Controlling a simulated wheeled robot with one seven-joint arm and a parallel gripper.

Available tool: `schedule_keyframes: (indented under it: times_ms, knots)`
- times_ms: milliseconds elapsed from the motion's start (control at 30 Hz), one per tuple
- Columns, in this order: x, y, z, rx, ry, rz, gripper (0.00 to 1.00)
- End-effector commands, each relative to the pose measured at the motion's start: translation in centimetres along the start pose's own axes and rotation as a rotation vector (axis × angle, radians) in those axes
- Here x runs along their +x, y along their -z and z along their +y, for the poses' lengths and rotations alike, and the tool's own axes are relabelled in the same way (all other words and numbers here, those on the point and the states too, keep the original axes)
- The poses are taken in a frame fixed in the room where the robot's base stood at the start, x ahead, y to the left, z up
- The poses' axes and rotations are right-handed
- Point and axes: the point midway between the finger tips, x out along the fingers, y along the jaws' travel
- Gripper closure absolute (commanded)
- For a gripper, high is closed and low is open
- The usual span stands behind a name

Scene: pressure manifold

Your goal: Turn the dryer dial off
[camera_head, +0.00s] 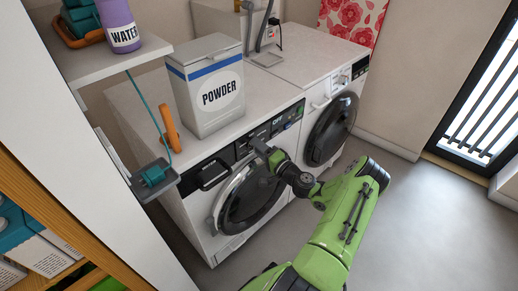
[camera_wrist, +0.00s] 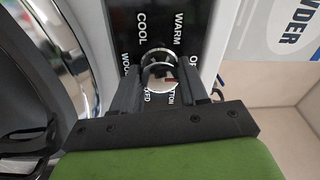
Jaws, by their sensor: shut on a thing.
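The dryer dial (camera_wrist: 159,62) is a round pale knob with a silvery ring on the black control panel (camera_wrist: 190,22) of the near white machine. Labels around it read WARM, COOL, a partly covered OF and a partly hidden one ending in TTON. A small red mark shows on the knob's lower right, near the TTON label. My gripper (camera_wrist: 165,85) is shut on the dial, one dark finger at each side. In the head view my gripper (camera_head: 262,150) reaches the panel above the round door (camera_head: 250,196) and hides the dial.
A POWDER box (camera_head: 212,88) stands on the near machine's top. A second white machine (camera_head: 318,62) with a round door stands to the right. A shelf (camera_head: 95,62) with a purple WATER bottle (camera_head: 119,24) is at the upper left. The grey floor (camera_head: 420,215) at the right is clear.

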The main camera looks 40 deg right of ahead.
Motion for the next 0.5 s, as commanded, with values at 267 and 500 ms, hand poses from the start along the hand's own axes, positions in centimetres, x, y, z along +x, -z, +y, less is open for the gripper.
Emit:
schedule_keyframes:
  times_ms: [267, 500]
  knots:
    - [-0.02, -0.06, 0.09, 0.001, -0.002, -0.002, 0.31]
    - [-0.29, 0.01, 0.06, 0.001, -0.002, 0.000, 0.31]
